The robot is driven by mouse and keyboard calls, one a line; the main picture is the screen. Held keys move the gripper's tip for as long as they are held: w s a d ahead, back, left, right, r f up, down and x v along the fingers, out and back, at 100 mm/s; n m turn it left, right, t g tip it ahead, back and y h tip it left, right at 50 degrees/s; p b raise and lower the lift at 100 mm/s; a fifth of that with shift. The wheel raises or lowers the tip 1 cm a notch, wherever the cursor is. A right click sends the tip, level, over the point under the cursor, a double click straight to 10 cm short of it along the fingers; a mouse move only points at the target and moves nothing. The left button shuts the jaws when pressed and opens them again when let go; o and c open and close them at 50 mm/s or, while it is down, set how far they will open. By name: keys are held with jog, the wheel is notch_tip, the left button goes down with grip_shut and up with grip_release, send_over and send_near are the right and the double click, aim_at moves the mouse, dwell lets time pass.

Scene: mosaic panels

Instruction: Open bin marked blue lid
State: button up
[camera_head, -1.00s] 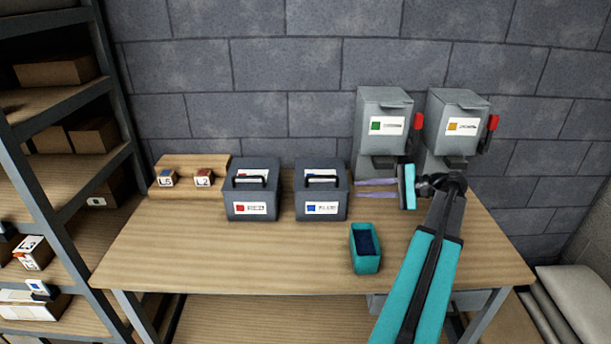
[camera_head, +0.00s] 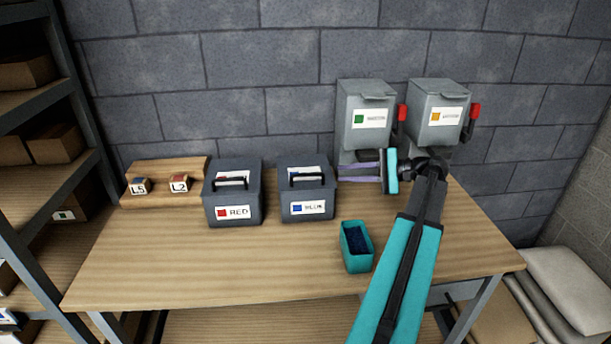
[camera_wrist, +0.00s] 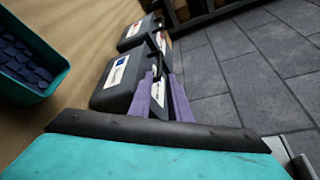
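The dark grey bin marked BLUE (camera_head: 292,211) stands on the table with its lid on. A black handle (camera_head: 307,181) arches over the lid, and a blue square shows on its front label. In the wrist view the blue bin (camera_wrist: 112,98) lies just beyond the fingers. My gripper (camera_head: 339,172) is to the right of this bin, with its purple fingers pointing left toward it. The fingers are apart, with nothing seen held between them; they also show in the wrist view (camera_wrist: 162,80). I cannot tell whether a fingertip touches the bin.
A matching bin marked RED (camera_head: 220,196) stands left of the blue one. A teal container (camera_head: 357,262) with dark blue contents is in front. Two grey dispensers (camera_head: 367,95) with red levers are behind my gripper. A wooden rack (camera_head: 165,170) holds blocks. The front left tabletop is clear.

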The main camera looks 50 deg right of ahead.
aim_at(311, 175)
jog(key=p+x, duration=0.3)
jog(key=x, duration=1)
jog(key=shift+f, duration=0.15)
grip_shut()
